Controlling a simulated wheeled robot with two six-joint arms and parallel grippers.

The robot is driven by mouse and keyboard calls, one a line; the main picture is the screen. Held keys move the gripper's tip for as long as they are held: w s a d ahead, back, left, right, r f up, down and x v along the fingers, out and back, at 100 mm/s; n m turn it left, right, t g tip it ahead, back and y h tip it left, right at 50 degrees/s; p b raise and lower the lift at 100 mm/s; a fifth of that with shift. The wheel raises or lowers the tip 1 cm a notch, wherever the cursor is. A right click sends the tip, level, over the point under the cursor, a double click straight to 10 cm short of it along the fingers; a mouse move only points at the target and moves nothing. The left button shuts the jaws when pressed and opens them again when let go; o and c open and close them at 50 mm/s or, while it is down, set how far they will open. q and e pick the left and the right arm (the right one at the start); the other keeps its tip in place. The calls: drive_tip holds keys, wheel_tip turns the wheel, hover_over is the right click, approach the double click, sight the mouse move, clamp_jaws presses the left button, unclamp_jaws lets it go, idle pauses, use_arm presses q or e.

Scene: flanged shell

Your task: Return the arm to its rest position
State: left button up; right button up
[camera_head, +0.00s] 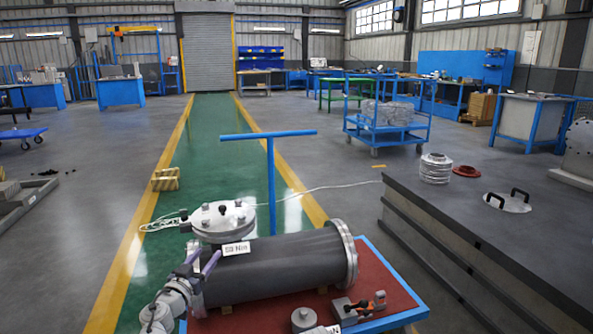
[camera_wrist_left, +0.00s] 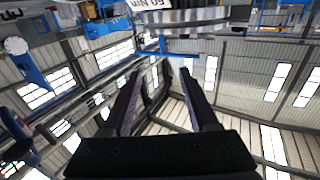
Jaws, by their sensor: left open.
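My left arm comes in at the bottom left of the head view, and its gripper (camera_head: 203,258) has two purple fingers spread apart. It stands beside the near left end of the dark flanged shell (camera_head: 285,264), close below the bolted round cover (camera_head: 222,218). In the left wrist view the open fingers (camera_wrist_left: 160,72) have nothing between them, and a metal flange edge with a "50 Nm" label (camera_wrist_left: 152,4) shows beyond the tips. Whether the fingers touch the shell is not clear. My right gripper is not in view.
The green floor lane (camera_head: 215,140) behind is mostly clear.

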use_arm(q)
drive_tip(key=s+d+f+n+g+y+p, duration=0.4)
drive_tip(key=s+d+f+g+y, duration=0.35)
drive_tip(key=s+f+g, duration=0.3)
drive_tip(key=s+d+f+m+g+h+p, duration=0.1)
drive_tip(key=s+d+f+m+g, duration=0.2)
drive_tip(key=s+d, duration=0.35)
drive_tip(key=s+d+f+m+g+h+p, duration=0.1)
drive_tip(key=s+d+f+m+g, duration=0.2)
drive_tip(key=s, duration=0.6)
wheel_tip(320, 180, up, 38)
drive_tip(key=s+d+g+p, duration=0.1)
drive_tip(key=d+p, duration=0.1)
drive_tip(key=p, duration=3.5)
drive_tip(key=shift+s+n+p, duration=0.2)
drive_tip(key=shift+n+p, duration=0.1)
drive_tip(key=shift+p, duration=0.05)
drive_tip(key=shift+g+h, duration=0.25)
